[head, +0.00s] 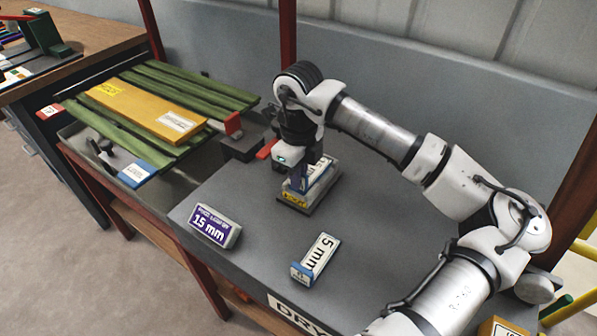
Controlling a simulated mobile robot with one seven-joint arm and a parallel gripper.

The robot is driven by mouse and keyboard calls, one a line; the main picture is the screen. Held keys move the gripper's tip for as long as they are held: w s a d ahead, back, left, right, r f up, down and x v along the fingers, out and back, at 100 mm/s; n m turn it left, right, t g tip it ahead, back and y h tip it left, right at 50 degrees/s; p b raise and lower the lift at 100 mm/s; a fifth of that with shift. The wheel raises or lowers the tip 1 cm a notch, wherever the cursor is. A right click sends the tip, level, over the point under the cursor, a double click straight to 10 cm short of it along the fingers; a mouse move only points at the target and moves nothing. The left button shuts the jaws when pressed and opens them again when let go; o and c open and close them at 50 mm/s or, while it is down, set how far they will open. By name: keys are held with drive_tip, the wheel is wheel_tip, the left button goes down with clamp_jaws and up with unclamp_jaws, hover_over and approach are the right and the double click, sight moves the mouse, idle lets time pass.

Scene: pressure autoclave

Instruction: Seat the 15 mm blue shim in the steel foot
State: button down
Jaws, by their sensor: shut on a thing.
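My gripper (308,166) points down at the middle of the grey table and is shut on a blue-and-white piece (321,178), seemingly a shim. Its label is too small and too covered to read. The piece stands tilted over the steel foot (310,208), a low dark base with a yellow label. I cannot tell whether it is seated or only held above, as my gripper hides part of it. A white shim marked 5 mm with a blue end (304,272) lies on the table nearer the camera. A purple-faced block marked 15 mm (213,226) stands to the left.
Left of the grey table, a rack of green slats (210,88) carries a yellow board (145,109). A dark block with a red top (240,143) sits at the table's back left edge. The table between the labelled pieces is clear. A wooden bench (85,45) stands far left.

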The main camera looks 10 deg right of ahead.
drive_tip(key=shift+f+b, duration=0.2)
drive_tip(key=shift+b, duration=0.1)
drive_tip(key=c, duration=1.5)
unclamp_jaws()
drive_tip(key=shift+r, duration=0.1)
drive_tip(key=shift+r, duration=0.1)
drive_tip(key=shift+r+p, duration=0.2)
drive_tip(key=shift+p, duration=0.25)
wheel_tip(320, 180, up, 12)
drive_tip(key=b, duration=0.1)
drive_tip(key=shift+f, duration=0.15)
